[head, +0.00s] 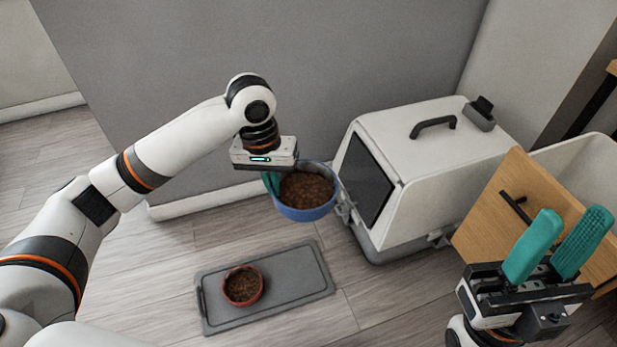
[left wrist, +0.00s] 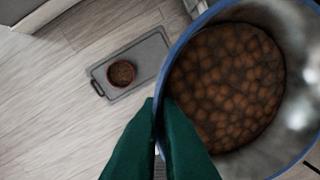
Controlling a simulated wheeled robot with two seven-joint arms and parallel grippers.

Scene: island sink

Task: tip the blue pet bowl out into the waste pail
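The blue pet bowl (head: 306,213) is full of brown kibble and held in the air above the floor, roughly level. My left gripper (head: 271,183) is shut on its left rim; the left wrist view shows the bowl (left wrist: 176,48) with its rim between the teal fingers (left wrist: 160,108). My right gripper (head: 566,228) is at the lower right, with its teal fingers apart and nothing between them. A white-walled bin (head: 582,165), which looks like the waste pail, stands at the right behind a wooden front (head: 487,222) with a black handle. Its inside bottom is hidden.
A white and grey pet carrier (head: 425,160) stands between the bowl and the wooden front. A grey tray (head: 298,272) on the floor holds a red bowl (head: 243,286) of kibble. A grey wall (head: 330,50) is behind. The floor at the left is clear.

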